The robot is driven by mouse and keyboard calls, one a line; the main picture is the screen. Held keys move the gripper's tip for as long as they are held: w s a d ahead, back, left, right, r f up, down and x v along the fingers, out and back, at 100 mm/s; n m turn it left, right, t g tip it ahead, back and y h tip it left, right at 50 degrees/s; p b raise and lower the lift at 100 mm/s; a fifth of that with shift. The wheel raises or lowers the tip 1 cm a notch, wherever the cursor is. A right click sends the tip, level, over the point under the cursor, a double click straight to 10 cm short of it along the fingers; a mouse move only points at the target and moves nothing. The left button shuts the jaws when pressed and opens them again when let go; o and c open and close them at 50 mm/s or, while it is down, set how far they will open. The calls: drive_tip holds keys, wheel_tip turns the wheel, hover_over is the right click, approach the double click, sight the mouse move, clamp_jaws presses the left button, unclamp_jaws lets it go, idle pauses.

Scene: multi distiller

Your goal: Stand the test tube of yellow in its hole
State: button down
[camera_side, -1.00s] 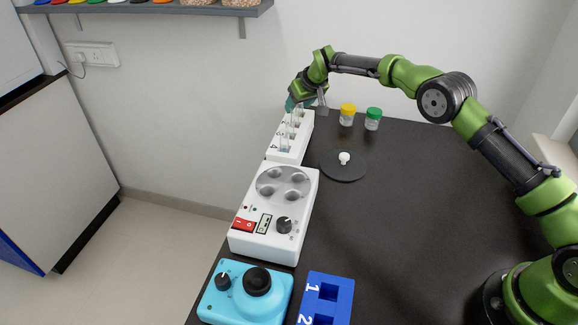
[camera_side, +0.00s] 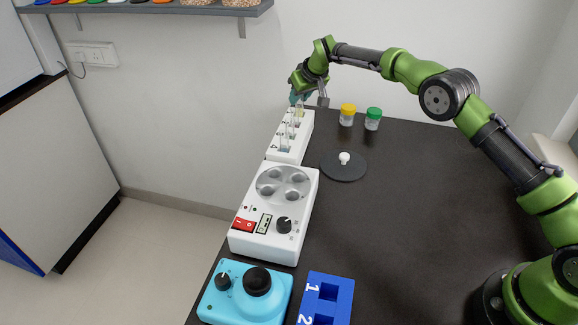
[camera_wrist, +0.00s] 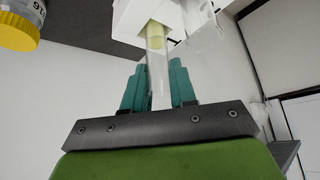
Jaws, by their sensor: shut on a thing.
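My gripper (camera_side: 298,97) is above the far end of the white rack (camera_side: 287,155), which stands along the table's left edge. In the wrist view its teal fingers (camera_wrist: 157,82) are shut on a clear test tube (camera_wrist: 157,65). Yellow shows at the tube's far end (camera_wrist: 155,38), close to the white rack (camera_wrist: 136,20). The held tube shows small and yellowish below the fingers in the side view (camera_side: 299,108). I cannot tell whether its lower end is inside a hole or just above it. Other clear tubes (camera_side: 286,139) stand upright in the nearer part of the rack.
A yellow-capped jar (camera_side: 347,115) and a green-capped jar (camera_side: 373,119) stand right of the rack. A dark disc (camera_side: 343,172) with a white knob, a white device (camera_side: 268,230), a cyan device (camera_side: 233,298) and a blue block (camera_side: 342,293) lie nearer. The table's middle right is clear.

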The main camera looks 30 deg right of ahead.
wheel_tip(320, 180, up, 6)
drive_tip(key=shift+r, duration=0.2)
drive_tip(key=shift+d+r, duration=0.15)
drive_tip(key=shift+r, duration=0.9)
drive_tip(key=shift+s+r, duration=0.2)
drive_tip(key=shift+r, duration=0.65)
drive_tip(key=shift+r, duration=0.1)
drive_tip(key=s+a+r+n+y, duration=0.25)
drive_tip(key=s+a+n, duration=0.25)
drive_tip(key=s+a, duration=0.65)
drive_tip(key=s+a+f+n+g+y, duration=0.1)
drive_tip(key=s+a+f+n+y, duration=0.1)
drive_tip(key=s+a+f+n, duration=0.2)
drive_tip(key=shift+s+a+f+g, duration=0.4)
drive_tip(key=shift+s+a+f, duration=1.4)
drive_tip(key=shift+f, duration=0.5)
drive_tip(key=shift+f, duration=0.1)
